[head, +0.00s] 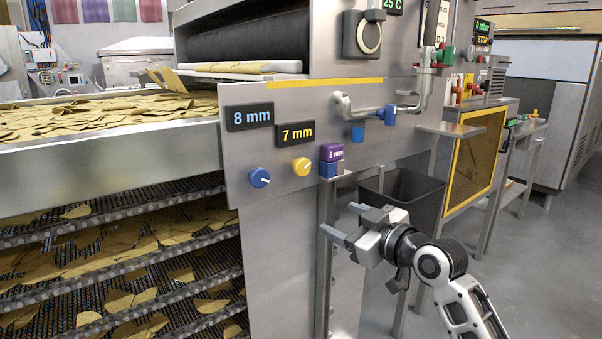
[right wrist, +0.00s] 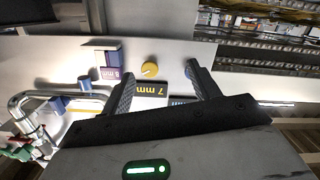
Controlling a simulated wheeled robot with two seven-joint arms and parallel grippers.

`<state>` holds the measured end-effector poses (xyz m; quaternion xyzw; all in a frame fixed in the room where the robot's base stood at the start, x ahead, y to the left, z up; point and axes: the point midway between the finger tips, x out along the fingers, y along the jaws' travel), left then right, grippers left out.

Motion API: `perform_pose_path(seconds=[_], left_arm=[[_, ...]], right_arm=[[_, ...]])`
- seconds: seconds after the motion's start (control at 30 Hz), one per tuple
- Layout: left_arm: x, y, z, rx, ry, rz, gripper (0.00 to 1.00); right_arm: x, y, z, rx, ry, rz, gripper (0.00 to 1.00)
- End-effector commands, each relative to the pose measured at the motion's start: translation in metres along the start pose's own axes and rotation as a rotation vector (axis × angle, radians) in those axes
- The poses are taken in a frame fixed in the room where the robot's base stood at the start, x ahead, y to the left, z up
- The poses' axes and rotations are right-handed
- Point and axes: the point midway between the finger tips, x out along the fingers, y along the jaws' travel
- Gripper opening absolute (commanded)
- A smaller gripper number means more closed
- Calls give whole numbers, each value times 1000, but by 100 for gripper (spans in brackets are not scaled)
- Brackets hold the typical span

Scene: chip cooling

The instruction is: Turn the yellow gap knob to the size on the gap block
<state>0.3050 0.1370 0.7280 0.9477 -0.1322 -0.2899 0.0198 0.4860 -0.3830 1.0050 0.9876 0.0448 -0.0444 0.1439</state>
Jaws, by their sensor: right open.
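The yellow gap knob (head: 302,167) is on the steel front panel, below a black display reading 7 mm (head: 296,133) in yellow. The gap block (head: 331,152) is purple, with small print too small to read surely, and stands on a blue piece right of the knob. My right gripper (head: 338,222) is open and empty, below and right of the knob and apart from the panel. In the right wrist view, the yellow knob (right wrist: 149,70) appears between the open fingers (right wrist: 159,70), beyond them, with the purple block (right wrist: 110,72) to its left. My left gripper is not in view.
A blue knob (head: 259,177) sits left of the yellow one, under an 8 mm display (head: 249,115). A bent metal pipe (head: 385,113) with blue fittings juts out at upper right. A dark bin (head: 405,190) stands behind my right gripper. Chips lie on the conveyor (head: 95,150) at left.

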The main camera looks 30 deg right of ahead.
Motion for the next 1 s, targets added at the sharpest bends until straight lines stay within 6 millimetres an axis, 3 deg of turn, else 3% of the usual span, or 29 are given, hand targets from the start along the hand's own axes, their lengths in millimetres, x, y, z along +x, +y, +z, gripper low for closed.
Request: perform_pose_path(seconds=[0.03,0.1,0.27,0.8,1.0], left_arm=[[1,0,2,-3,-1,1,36],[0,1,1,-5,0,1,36],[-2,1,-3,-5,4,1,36],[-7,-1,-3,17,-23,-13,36],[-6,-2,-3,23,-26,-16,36]], right_arm=[[-3,17,-21,-19,44,16,61],[-7,30,-38,-35,78,24,61],[0,39,-50,-42,101,29,61],[110,41,-60,-38,98,28,61],[138,41,-61,-39,97,28,61]])
